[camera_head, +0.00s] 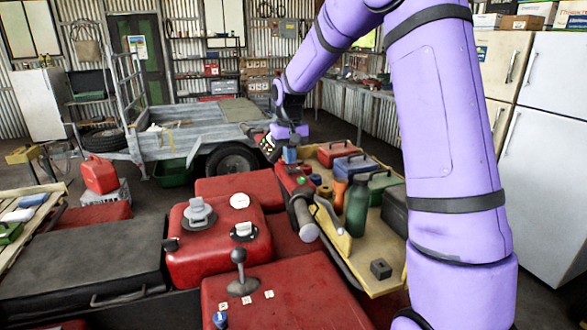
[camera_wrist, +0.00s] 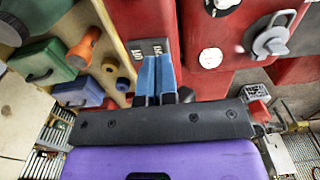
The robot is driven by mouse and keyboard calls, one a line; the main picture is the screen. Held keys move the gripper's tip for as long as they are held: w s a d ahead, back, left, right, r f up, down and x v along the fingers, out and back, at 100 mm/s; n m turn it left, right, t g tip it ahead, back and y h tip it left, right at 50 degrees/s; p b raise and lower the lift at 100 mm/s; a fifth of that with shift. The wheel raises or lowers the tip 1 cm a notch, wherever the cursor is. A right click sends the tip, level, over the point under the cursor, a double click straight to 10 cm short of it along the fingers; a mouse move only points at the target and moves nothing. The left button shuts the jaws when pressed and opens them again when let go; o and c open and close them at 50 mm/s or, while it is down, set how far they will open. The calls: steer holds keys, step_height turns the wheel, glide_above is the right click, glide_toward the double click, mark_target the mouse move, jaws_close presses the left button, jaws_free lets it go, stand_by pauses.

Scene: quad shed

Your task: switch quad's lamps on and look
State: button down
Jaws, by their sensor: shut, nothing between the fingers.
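The quad's red body fills the lower middle of the head view, with a red tank (camera_head: 205,262) and a handlebar grip (camera_head: 304,218). My gripper (camera_head: 290,156) is over the far end of the handlebar area. In the wrist view its blue fingers (camera_wrist: 157,64) are shut and empty. Their tips are at the lower edge of a small grey panel (camera_wrist: 151,46) with dark markings on the red body. I cannot tell whether they touch it, or how any switch is set. The tank's dial (camera_wrist: 210,58) and grey cap (camera_wrist: 270,42) lie to the right. No lit lamp is identifiable.
A wooden tray (camera_head: 380,284) beside the quad holds a green bottle (camera_head: 357,207), toolboxes and tape rolls. A lever (camera_head: 239,270) stands on the near red cover. A trailer (camera_head: 190,130) is behind, and white fridges (camera_head: 545,150) stand right.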

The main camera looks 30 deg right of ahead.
mark_target(290, 168)
steer(key=shift+f, duration=0.9)
stand_by(0.5)
steer(key=shift+r, duration=3.55)
steer(key=s+a+r+t, duration=0.1)
steer(key=s+a+r, duration=0.4)
steer(key=s, duration=0.4)
steer(key=s+a+r+n+t, duration=0.1)
steer(key=s+a+t, duration=0.1)
steer(key=s, duration=1.1)
steer(key=s+a+r+n+t, duration=0.1)
steer(key=s+a+t, duration=0.1)
steer(key=s, duration=1.1)
steer(key=shift+s, duration=0.2)
steer(key=shift+r, duration=0.1)
